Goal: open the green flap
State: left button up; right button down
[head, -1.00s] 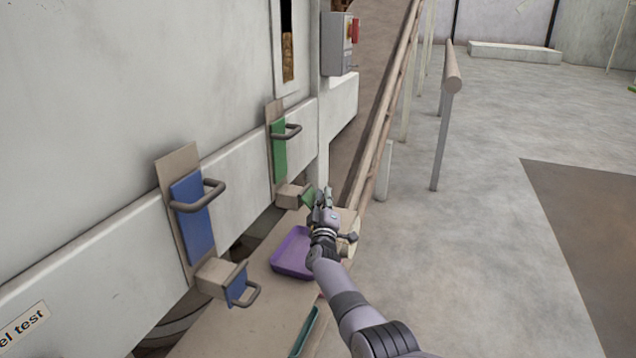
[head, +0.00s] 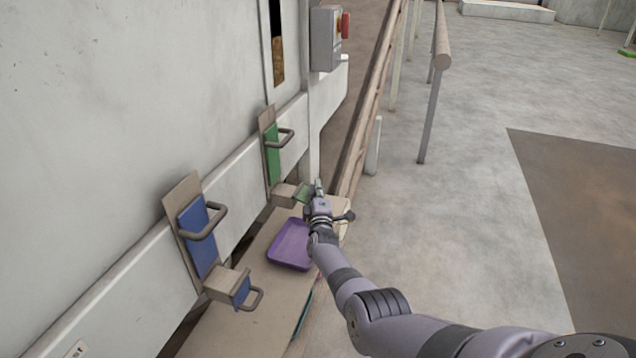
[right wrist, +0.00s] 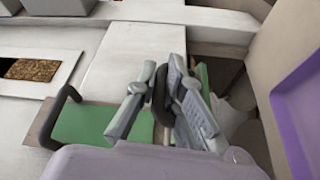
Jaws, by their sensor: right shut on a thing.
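The green flap (head: 302,193) is at the mouth of the small beige chute (head: 284,194) below the green slide plate (head: 272,152). It stands out from the chute at a slant, unlike the blue flap, which hangs down. My right gripper (head: 318,187) is at the flap's outer side. In the right wrist view its fingers (right wrist: 165,95) are shut on the flap's dark handle (right wrist: 159,88), and green parts of the flap (right wrist: 203,76) show behind them. The fingers hide much of the flap. My left gripper is not in view.
A purple tray (head: 290,245) lies on the beige bench below the chute. The blue flap (head: 242,291) and blue slide plate (head: 198,238) are nearer, at the left. A switch box (head: 325,40) and sloping rail stand beyond. Open floor lies to the right.

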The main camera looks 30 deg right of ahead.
jog(key=shift+w+a+r+n+g+p, duration=0.15)
jog(key=shift+r+n+g+p, duration=0.25)
jog(key=shift+n+p, duration=0.45)
jog(key=shift+r, duration=0.1)
jog(key=c, duration=2)
grip_release()
jog(key=shift+o, duration=0.2)
jog(key=shift+s+a+f, duration=0.2)
jog(key=shift+s+a, duration=0.15)
jog(key=shift+s, duration=0.1)
jog(key=v, duration=0.6)
jog(key=shift+s, duration=0.3)
jog(key=shift+r, duration=0.1)
